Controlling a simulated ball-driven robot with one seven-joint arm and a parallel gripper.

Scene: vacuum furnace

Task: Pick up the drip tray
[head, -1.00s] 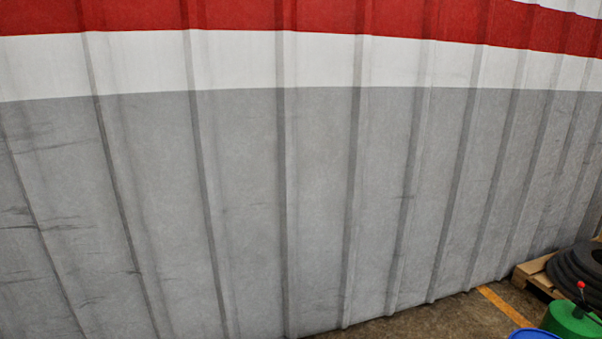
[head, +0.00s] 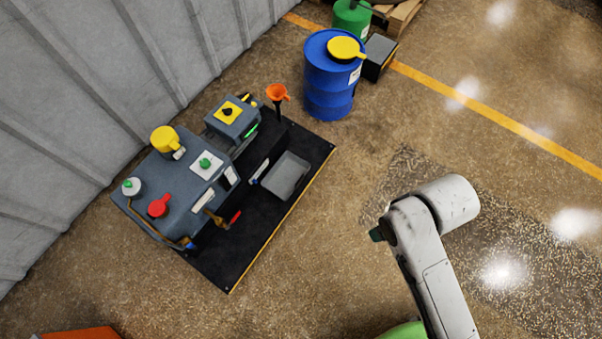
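A shallow grey tray, which looks like the drip tray (head: 287,176), lies on the right part of a black base plate (head: 240,250) in the head view. It sits beside the grey machine (head: 185,185) and looks empty. My white arm comes in from the lower right, to the right of the tray and well apart from it. My gripper's fingers do not show in this view.
A blue drum (head: 328,90) with a yellow funnel lid (head: 345,48) stands behind the plate, with a dark box (head: 379,57) and a green drum (head: 352,17). Floor right of the plate is clear.

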